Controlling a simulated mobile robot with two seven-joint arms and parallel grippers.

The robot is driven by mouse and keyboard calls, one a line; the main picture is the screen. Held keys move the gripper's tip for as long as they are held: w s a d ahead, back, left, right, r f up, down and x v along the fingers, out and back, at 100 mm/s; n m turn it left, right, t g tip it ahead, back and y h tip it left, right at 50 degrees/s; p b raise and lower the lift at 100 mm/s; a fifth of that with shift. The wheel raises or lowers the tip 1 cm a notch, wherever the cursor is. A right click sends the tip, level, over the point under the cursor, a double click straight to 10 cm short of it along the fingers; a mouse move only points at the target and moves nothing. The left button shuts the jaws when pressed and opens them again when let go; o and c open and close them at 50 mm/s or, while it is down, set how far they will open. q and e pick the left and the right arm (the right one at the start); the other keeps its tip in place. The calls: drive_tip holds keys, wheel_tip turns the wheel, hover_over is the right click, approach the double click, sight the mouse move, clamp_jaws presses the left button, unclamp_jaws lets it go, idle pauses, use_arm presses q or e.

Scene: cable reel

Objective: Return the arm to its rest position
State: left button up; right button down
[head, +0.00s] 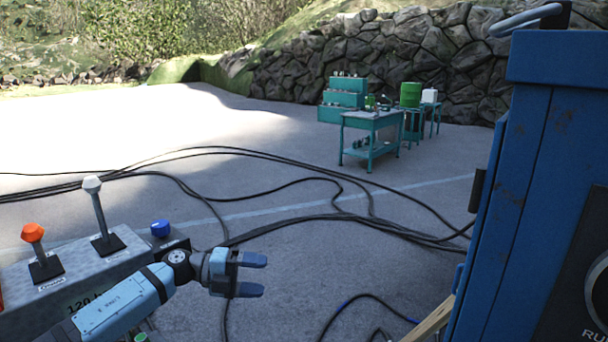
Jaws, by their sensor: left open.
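My left gripper (252,274) is open and empty, with its two blue fingers pointing right. My left arm comes in from the lower left, in front of a grey control panel (75,272). The panel carries a lever with an orange knob (33,233), a lever with a white knob (92,185) and a blue knob (160,229). The gripper is to the right of these levers and apart from them. My right gripper is not in view. No cable reel can be made out.
A large blue cabinet (530,180) stands close on the right. Black cables (290,217) run across the paved ground (270,195). The space between gripper and cabinet looks free.

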use_arm(q)
drive_tip(key=s+d+f+n+t+h, duration=0.3)
drive_tip(key=s+f+n+t, duration=0.2)
drive_tip(key=s+n+t, duration=0.15)
drive_tip(key=s+a+f+n+t+y, duration=0.1)
drive_tip(key=s+a+f+n+y, duration=0.3)
drive_tip(key=s+f+n, duration=0.4)
drive_tip(key=s+a+f+n+t+y+p, duration=0.1)
drive_tip(key=s+a+f+n+y, duration=0.3)
drive_tip(key=s+f+n+y, duration=0.2)
drive_tip(key=s+a+f+n+t+y+p, duration=0.1)
drive_tip(key=s+a+f+n+y, duration=0.3)
drive_tip(key=s+f+n, duration=0.6)
drive_tip(key=s+n+t+y, duration=0.1)
drive_tip(key=s+y, duration=0.1)
drive_tip(key=s, duration=0.2)
drive_tip(key=shift+a+n, duration=0.15)
drive_tip(key=shift+n, duration=0.1)
